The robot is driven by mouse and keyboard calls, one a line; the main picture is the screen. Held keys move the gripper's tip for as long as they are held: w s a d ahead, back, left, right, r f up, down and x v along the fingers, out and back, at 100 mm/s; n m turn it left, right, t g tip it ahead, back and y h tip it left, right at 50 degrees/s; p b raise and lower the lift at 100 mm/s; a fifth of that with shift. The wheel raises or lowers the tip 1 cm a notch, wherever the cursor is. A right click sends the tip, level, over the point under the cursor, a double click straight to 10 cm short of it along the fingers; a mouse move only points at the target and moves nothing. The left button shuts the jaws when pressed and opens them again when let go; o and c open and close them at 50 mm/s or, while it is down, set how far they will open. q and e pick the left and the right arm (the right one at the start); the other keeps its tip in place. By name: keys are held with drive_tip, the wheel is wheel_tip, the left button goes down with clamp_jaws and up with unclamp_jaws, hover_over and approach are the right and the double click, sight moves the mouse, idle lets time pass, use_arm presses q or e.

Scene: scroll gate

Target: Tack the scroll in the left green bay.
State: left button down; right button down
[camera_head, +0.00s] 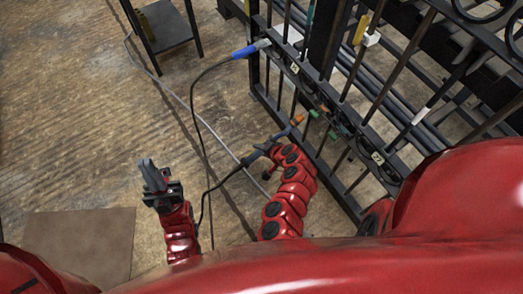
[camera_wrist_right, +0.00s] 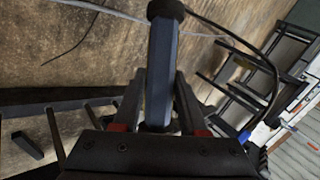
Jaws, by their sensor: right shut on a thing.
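My right gripper (camera_head: 268,150) is shut on a dark blue tool handle (camera_wrist_right: 162,70), which stands upright between its fingers in the right wrist view. In the head view the tool (camera_head: 285,133) points up and right, its orange tip (camera_head: 297,119) close to the gate's near rail. My left gripper (camera_head: 154,178) is over open floor, away from the gate; its jaw gap is unclear. The black gate (camera_head: 262,92) has vertical bars and a rail with pale marker plates. Small green pieces (camera_head: 314,113) show beside the rail. Dark curved shapes lie among the bars; I cannot tell which is the scroll.
A blue-handled clamp (camera_head: 250,49) sits at the gate's far left corner, with a black cable (camera_head: 193,95) running from it. A grey cable (camera_head: 158,82) crosses the floor. A small dark table (camera_head: 168,34) stands at the back. The floor left of the gate is mostly clear.

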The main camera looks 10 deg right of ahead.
sight(279, 137)
drive_tip(key=shift+d+r, duration=0.4)
drive_tip(key=shift+d, duration=0.1)
drive_tip(key=shift+w+d+r, duration=0.3)
drive_tip(key=shift+d+r, duration=0.1)
drive_tip(key=shift+d, duration=0.4)
drive_tip(key=shift+w+d+r, duration=0.35)
drive_tip(key=shift+d+r, duration=0.1)
drive_tip(key=shift+d, duration=0.35)
drive_tip(key=shift+w+d+r, duration=0.3)
drive_tip(key=shift+d+r, duration=0.1)
drive_tip(key=shift+d, duration=0.4)
drive_tip(key=c, duration=1.1)
unclamp_jaws()
clamp_jaws()
drive_tip(key=shift+w+d+b, duration=0.1)
drive_tip(key=shift+d+b, duration=0.05)
drive_tip(key=shift+b, duration=0.25)
drive_tip(key=shift+w+d, duration=0.2)
